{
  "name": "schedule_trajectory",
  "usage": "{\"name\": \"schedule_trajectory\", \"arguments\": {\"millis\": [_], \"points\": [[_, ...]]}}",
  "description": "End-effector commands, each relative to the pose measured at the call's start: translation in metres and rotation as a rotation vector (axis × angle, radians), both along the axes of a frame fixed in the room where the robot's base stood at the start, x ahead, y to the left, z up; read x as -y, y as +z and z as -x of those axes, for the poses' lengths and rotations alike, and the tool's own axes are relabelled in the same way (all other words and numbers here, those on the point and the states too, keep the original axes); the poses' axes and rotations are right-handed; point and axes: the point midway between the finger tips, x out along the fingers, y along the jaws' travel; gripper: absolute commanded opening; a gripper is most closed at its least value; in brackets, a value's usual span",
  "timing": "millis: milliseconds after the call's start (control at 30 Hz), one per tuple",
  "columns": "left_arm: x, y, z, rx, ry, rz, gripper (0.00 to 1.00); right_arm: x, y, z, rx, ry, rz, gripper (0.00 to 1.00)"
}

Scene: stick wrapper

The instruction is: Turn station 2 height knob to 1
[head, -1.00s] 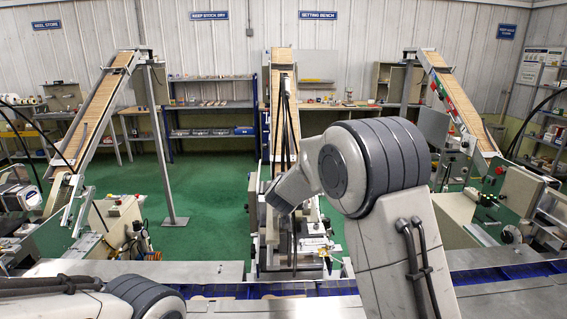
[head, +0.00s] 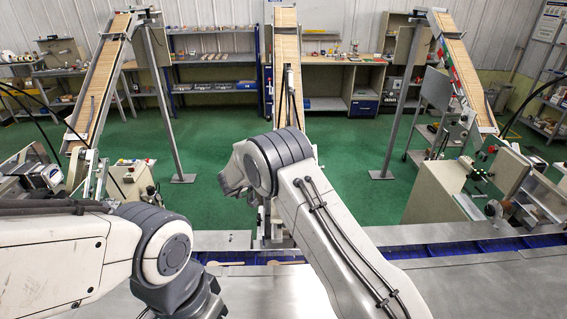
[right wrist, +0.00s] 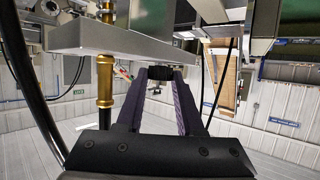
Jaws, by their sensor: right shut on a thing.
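My right gripper (right wrist: 162,78) shows in the right wrist view, its two dark fingers closed in on a small black ridged knob (right wrist: 160,73) at their tips. The knob sits under a grey metal plate (right wrist: 120,38) of a machine, and the fingers cover part of it. I cannot read any mark or number on it. In the head view my right arm reaches over the middle station and hides that gripper and the knob. The middle station's inclined conveyor (head: 287,65) rises behind the arm. My left arm lies at the lower left, its gripper out of view.
A brass-coloured post (right wrist: 105,80) and a black cable (right wrist: 35,90) stand left of my right gripper. Similar inclined conveyors stand at left (head: 98,85) and right (head: 463,75). A blue channel (head: 440,250) and steel counter (head: 480,290) run across the front.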

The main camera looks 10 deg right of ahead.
Motion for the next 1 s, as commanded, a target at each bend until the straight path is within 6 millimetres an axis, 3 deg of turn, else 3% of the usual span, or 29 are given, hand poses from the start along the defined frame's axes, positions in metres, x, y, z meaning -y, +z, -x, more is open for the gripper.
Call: {"name": "schedule_trajectory", "arguments": {"millis": [367, 867, 900, 967, 1000], "points": [[0.0000, -0.0012, 0.0002, -0.001, 0.000, -0.001, 0.50, -0.0007, 0.0019, -0.0029, 0.006, -0.145, 0.000, 0.00], [0.0000, -0.0011, 0.0002, 0.000, 0.000, 0.000, 0.50, -0.0016, 0.0023, -0.0023, 0.004, -0.162, -0.001, 0.00], [0.0000, -0.0011, 0.0001, 0.000, 0.000, 0.000, 0.50, -0.0016, 0.0022, -0.0023, 0.004, -0.162, -0.001, 0.44], [0.0000, -0.0011, 0.0001, 0.000, 0.000, 0.000, 0.50, -0.0016, 0.0021, -0.0023, 0.004, -0.162, -0.001, 0.66], [0.0000, -0.0011, 0.0001, 0.000, 0.000, 0.000, 0.50, -0.0017, 0.0019, -0.0022, 0.002, -0.161, -0.002, 0.66]]}}
